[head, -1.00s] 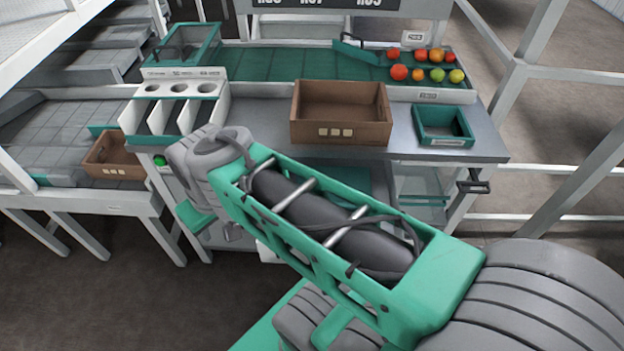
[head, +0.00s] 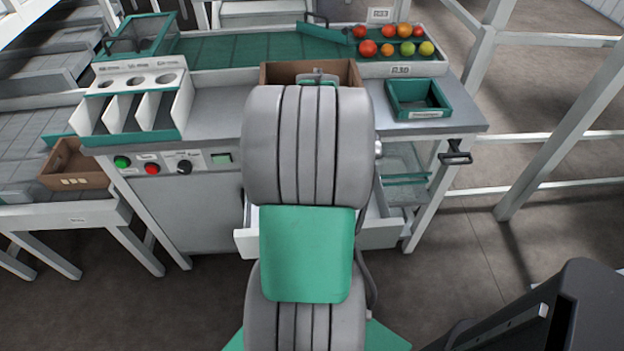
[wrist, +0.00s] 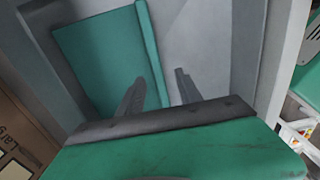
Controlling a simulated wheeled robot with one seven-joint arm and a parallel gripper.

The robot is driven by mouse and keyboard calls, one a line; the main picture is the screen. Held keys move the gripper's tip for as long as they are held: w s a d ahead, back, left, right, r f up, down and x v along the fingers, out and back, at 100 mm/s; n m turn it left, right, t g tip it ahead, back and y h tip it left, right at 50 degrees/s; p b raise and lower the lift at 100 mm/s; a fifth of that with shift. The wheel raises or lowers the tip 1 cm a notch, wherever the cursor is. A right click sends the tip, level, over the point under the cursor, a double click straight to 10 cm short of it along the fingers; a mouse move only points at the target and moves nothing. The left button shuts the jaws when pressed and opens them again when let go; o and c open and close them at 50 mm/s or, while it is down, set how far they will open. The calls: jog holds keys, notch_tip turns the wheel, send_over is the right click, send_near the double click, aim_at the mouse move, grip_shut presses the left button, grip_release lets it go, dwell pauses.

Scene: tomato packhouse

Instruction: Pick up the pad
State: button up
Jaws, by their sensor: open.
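I cannot tell whether this green surface is the pad or a lining; no other pad shows clearly. In the head view my arm hides the gripper and most of the white drawer (head: 385,232).
On the worktop stand a brown box (head: 275,72), a green tray (head: 395,108) and a white holder with slots (head: 178,110). Several tomatoes (head: 368,48) lie at the back right. A control panel with buttons (head: 152,169) is on the front left. A handle (head: 455,158) sticks out at right.

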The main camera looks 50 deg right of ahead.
jog(key=f, duration=0.4)
jog(key=shift+d+f, duration=0.2)
jog(key=shift+d, duration=0.1)
jog(key=shift+c, duration=0.3)
grip_shut()
